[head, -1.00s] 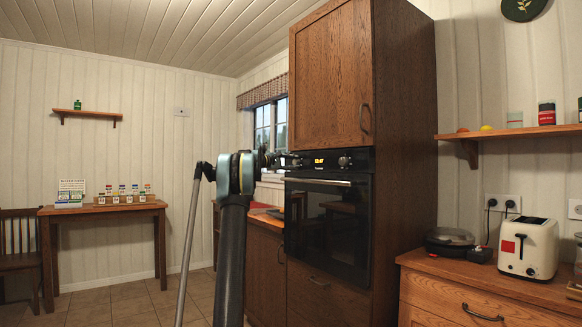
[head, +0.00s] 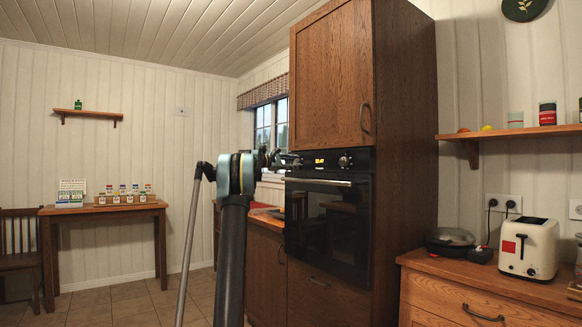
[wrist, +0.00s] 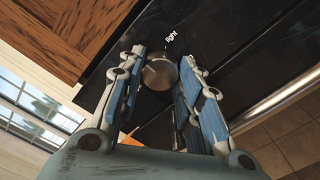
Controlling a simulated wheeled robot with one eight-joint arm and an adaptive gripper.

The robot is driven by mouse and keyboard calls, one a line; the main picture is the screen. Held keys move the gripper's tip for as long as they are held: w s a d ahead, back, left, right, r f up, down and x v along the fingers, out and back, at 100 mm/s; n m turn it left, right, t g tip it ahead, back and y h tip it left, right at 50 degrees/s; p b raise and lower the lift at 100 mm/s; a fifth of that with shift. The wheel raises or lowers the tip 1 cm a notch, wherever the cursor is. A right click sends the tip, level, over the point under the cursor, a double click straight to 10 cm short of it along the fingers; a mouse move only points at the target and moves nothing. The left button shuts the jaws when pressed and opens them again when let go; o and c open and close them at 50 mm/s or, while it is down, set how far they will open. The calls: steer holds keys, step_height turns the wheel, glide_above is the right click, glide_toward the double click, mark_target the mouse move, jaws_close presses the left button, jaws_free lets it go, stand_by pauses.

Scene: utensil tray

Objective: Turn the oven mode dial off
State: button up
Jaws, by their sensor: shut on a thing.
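The oven (head: 326,225) is built into a tall wooden cabinet, with a black control strip and a lit display (head: 320,161). My gripper (head: 286,160) is at the left end of that strip. In the wrist view, my gripper (wrist: 162,64) has its two blue-and-white fingers on either side of a round metallic dial (wrist: 160,75) and is shut on it. The word "light" is printed on the black panel beside this dial. In the head view the held dial is mostly hidden by my gripper. A second dial (head: 345,161) sits right of the display, untouched.
The oven door handle (head: 318,182) runs just below the control strip. The wooden cabinet door (head: 331,80) is above. A counter with a white toaster (head: 527,248) and a dark pan (head: 450,240) stands at the right. A window (head: 271,125) is behind my arm.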

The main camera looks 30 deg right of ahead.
steer(key=o, duration=1.1)
steer(key=shift+c, duration=0.2)
steer(key=a, duration=1.2)
steer(key=shift+s, duration=0.45)
steer(key=shift+f, duration=0.1)
